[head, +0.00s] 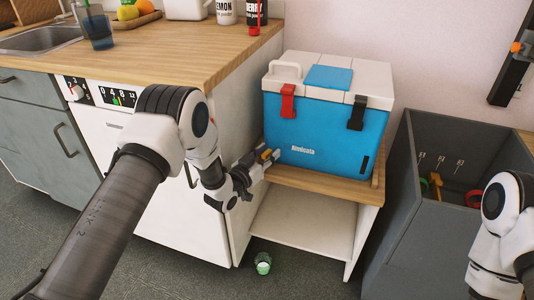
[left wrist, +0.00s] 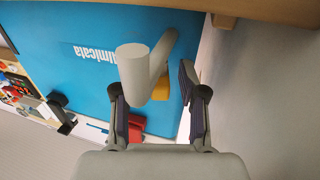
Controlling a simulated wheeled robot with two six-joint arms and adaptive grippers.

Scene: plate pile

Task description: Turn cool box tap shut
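The cool box (head: 325,130) is blue with a white lid and stands on a low wooden-topped shelf unit. My left gripper (head: 266,157) is at the box's lower left, beside the tap. In the left wrist view its two fingers (left wrist: 157,112) are spread apart, with the tap between and ahead of them. I see no clear contact. The gripper hides part of the tap in the head view. My right gripper is out of view.
The red latch (head: 287,101) and black latch (head: 357,112) are on the box front. A grey open bin (head: 396,185) stands at the right. The counter (head: 190,50) is at the left. A small green-and-clear cup (head: 263,263) is on the floor below.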

